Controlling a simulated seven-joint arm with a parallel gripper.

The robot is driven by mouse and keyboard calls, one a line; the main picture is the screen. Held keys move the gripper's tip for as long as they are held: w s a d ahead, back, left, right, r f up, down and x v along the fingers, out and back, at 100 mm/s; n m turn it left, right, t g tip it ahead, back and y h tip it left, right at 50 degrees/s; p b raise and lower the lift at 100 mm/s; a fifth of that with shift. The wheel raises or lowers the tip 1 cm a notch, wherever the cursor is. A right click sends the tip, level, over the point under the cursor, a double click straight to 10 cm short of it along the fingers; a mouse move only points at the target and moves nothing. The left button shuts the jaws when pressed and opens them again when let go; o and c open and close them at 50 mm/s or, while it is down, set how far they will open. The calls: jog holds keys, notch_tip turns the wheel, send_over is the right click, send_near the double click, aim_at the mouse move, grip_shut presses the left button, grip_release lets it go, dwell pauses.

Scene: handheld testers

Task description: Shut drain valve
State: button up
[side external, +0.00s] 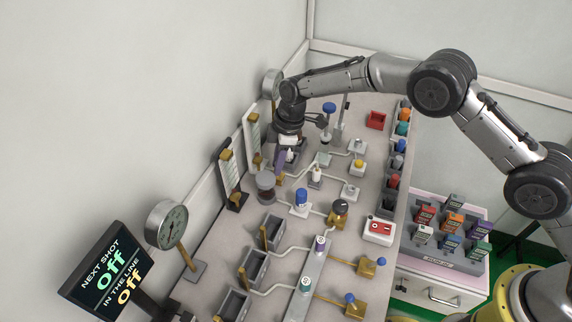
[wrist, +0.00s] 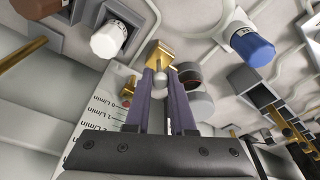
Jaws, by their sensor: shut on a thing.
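My gripper (side external: 281,160) reaches down near the wall side of the bench, beside a clear cylindrical cup (side external: 265,185). In the wrist view its two purple fingers (wrist: 160,80) are close together, shut on a small silver-white rounded knob (wrist: 159,79). A brass valve body (wrist: 160,54) sits just past the fingertips. I take this brass fitting to be the drain valve, but no label on it is readable. In the side view the knob is hidden by the fingers, and the valve's handle angle cannot be told.
A flow scale (wrist: 105,105) stands close to the left finger in the wrist view. A white-capped knob (wrist: 108,40) and a blue knob (wrist: 252,47) flank the gripper. A round gauge (side external: 167,224) and a screen reading "Off" (side external: 105,272) stand at the lower left.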

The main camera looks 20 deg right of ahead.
jog(key=shift+w+a+r, duration=0.2)
jog(key=shift+w+a, duration=0.4)
jog(key=shift+w, duration=0.35)
jog(key=o, duration=1.3)
jog(key=shift+s+f, duration=0.1)
jog(key=shift+s, duration=0.05)
jog(key=shift+s+f, duration=0.15)
jog(key=shift+s, duration=0.05)
notch_tip(320, 180, up, 6)
jog(key=shift+w, duration=0.15)
